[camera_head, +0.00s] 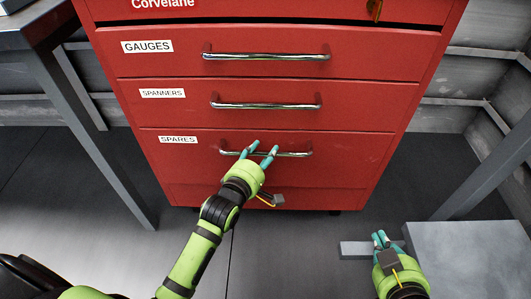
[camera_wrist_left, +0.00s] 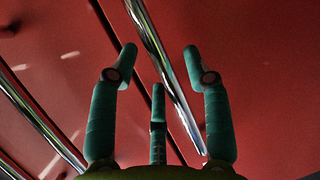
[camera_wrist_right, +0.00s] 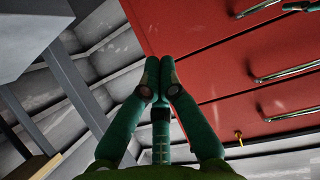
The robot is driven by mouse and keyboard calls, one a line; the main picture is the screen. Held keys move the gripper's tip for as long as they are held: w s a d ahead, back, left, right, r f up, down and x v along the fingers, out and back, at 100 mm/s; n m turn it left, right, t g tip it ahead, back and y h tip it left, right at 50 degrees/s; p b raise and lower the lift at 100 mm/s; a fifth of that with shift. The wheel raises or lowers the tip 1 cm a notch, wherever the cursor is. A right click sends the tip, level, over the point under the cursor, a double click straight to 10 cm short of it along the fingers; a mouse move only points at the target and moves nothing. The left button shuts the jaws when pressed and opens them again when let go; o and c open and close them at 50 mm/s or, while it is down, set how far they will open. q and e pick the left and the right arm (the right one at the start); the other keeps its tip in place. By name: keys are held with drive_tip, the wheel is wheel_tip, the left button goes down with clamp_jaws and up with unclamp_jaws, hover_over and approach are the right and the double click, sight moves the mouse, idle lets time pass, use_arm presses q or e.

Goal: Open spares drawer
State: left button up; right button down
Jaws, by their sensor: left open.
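The red spares drawer (camera_head: 350,146) is the lowest labelled drawer in the head view, its front flush with the cabinet. Its white SPARES label (camera_head: 178,140) is at the upper left. My left gripper (camera_head: 262,148) is open at the left-middle part of the chrome spares handle (camera_head: 296,154). In the left wrist view, the handle (camera_wrist_left: 160,60) runs diagonally between the spread teal fingers; whether they touch it I cannot tell. My right gripper (camera_head: 381,238) is low at the right, away from the cabinet; its fingertips meet in the right wrist view (camera_wrist_right: 159,68), empty.
The GAUGES drawer (camera_head: 385,57) and SPANNERS drawer (camera_head: 365,105) are above, both closed, with chrome handles. A table (camera_head: 35,25) with grey legs stands at the left. A grey surface (camera_head: 470,255) lies by my right gripper. Dark floor is open in front.

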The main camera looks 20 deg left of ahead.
use_arm(q)
drive_tip(key=shift+x, duration=0.75)
use_arm(e)
drive_tip(key=r, duration=0.1)
drive_tip(key=w+a+r+t, duration=0.1)
drive_tip(key=shift+w+r+t+y, duration=0.15)
drive_tip(key=shift+r+t+y, duration=0.15)
drive_tip(key=shift+r, duration=0.05)
use_arm(q)
clamp_jaws()
